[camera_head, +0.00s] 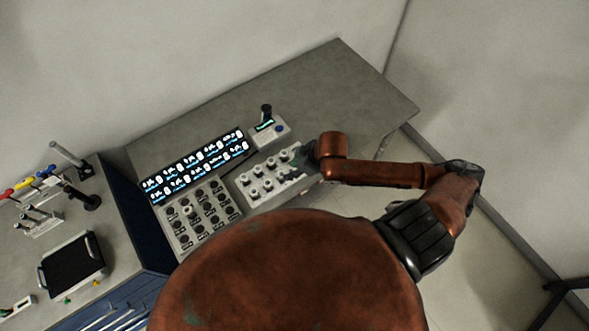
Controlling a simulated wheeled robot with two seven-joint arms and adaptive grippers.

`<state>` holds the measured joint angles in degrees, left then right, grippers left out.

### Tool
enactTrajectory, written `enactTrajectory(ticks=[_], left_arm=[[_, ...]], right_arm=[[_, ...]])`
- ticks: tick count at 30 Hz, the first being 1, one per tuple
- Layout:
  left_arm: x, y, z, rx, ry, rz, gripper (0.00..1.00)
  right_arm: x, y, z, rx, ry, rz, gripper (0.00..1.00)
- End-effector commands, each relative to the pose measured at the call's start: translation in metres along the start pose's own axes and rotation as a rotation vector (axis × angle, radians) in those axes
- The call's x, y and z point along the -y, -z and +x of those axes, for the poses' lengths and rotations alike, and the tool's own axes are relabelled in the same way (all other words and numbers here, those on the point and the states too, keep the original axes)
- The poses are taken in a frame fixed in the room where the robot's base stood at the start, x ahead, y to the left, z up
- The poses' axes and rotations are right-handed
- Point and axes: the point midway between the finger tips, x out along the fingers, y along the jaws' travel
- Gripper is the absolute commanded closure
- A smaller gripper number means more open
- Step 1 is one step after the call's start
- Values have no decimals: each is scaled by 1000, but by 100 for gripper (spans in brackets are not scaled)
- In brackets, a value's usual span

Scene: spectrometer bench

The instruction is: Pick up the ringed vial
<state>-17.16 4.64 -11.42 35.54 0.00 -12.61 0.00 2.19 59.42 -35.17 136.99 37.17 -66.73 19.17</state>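Several small vials with pale caps stand in a light grey rack (249,197) near the front edge of the bench. They are too small here for me to tell which one has a ring. My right gripper (297,171) is a small dark shape at the right end of this rack, over or beside the vials there. My own arm partly covers it, and I cannot see whether its fingers are open or shut or touch a vial. My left gripper is not in view.
Left of the vials is a rack with dark round holes (205,217). Behind stands a lit display panel (195,165). A small device (270,131) with a black post is behind the vials. A side bench at left holds a black tray (72,266). The bench's right end (350,95) is clear.

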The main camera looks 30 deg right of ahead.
Motion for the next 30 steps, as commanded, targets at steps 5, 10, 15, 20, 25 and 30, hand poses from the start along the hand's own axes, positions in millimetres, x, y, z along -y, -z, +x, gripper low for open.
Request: enactTrajectory(ticks=[5, 10, 15, 20, 25, 30], left_arm=[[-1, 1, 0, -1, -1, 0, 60], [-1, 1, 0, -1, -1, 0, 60], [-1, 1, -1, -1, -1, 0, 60], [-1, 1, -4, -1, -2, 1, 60], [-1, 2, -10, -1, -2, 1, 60], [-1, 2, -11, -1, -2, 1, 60]], right_arm=[[-28, -10, -12, 65, -1, -2, 69], [-39, -15, -16, 90, 0, 16, 69], [-40, -18, -1, 93, 2, 22, 69], [-40, -18, 14, 92, 1, 20, 69], [-42, -19, 39, 91, 2, 20, 69], [-43, -22, 57, 92, 0, 17, 69]])
